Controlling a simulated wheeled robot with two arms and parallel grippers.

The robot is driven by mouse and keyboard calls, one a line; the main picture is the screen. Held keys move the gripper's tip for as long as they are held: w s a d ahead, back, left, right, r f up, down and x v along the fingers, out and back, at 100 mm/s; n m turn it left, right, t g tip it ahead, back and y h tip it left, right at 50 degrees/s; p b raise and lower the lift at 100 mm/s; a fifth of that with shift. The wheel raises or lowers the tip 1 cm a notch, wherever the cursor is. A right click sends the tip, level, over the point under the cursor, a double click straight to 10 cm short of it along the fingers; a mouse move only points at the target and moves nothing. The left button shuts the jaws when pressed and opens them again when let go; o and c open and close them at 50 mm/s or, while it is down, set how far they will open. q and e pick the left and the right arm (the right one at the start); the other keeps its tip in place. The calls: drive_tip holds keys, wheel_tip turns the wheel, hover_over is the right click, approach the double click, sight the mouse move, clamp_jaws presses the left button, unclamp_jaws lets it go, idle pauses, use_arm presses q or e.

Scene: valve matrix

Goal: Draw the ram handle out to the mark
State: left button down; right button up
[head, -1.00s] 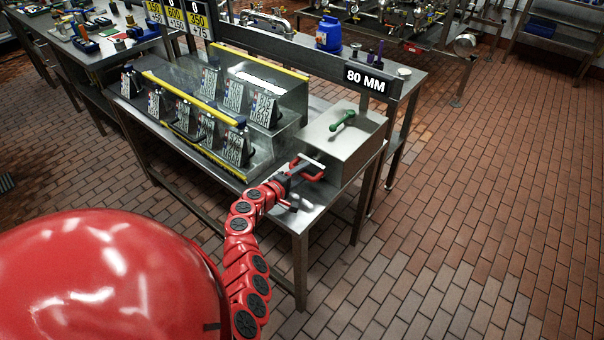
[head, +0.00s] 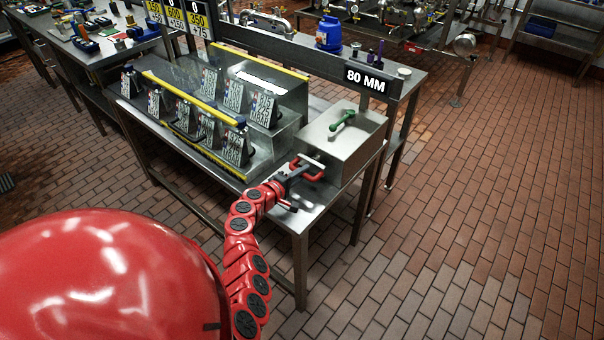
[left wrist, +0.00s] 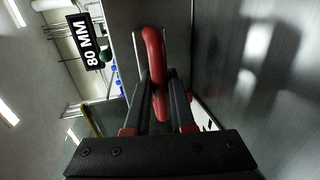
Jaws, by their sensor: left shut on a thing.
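The ram handle (head: 317,177) is a red bar handle at the near-left face of a grey metal box (head: 345,150) on the bench corner. My left gripper (head: 300,172) reaches it from the lower left and is shut on it. In the left wrist view the red handle (left wrist: 152,50) runs between the two dark fingers of my left gripper (left wrist: 162,95). A pale bar (head: 312,162) lies just above the handle. A sign reading "80 MM" (head: 367,80) stands behind the box and also shows in the left wrist view (left wrist: 86,42). I cannot make out the mark. My right gripper is out of view.
A green lever (head: 343,121) sits on top of the box. Several small tagged stands (head: 236,147) and yellow rails (head: 180,98) fill the bench to the left. A blue jug (head: 328,35) stands behind. The brick floor (head: 450,220) to the right is clear.

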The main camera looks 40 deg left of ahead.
use_arm(q)
drive_tip(key=shift+s+f, duration=0.1)
idle(0.8)
drive_tip(key=shift+s+f, duration=0.1)
drive_tip(key=shift+s, duration=0.5)
drive_tip(key=f+b+v, duration=0.1)
drive_tip(key=v, duration=0.3)
drive_tip(key=b+v, duration=0.1)
drive_tip(key=v, duration=0.3)
drive_tip(key=f+b+v, duration=0.1)
drive_tip(key=v, duration=0.3)
drive_tip(key=shift+s+a+f+b, duration=0.15)
drive_tip(key=shift+s+f+b, duration=0.2)
drive_tip(key=shift+s, duration=0.3)
drive_tip(key=shift+s+r, duration=0.2)
drive_tip(key=shift+s, duration=0.4)
drive_tip(key=c, duration=0.8)
unclamp_jaws()
drive_tip(key=shift+a, duration=0.1)
drive_tip(key=shift+o, duration=0.2)
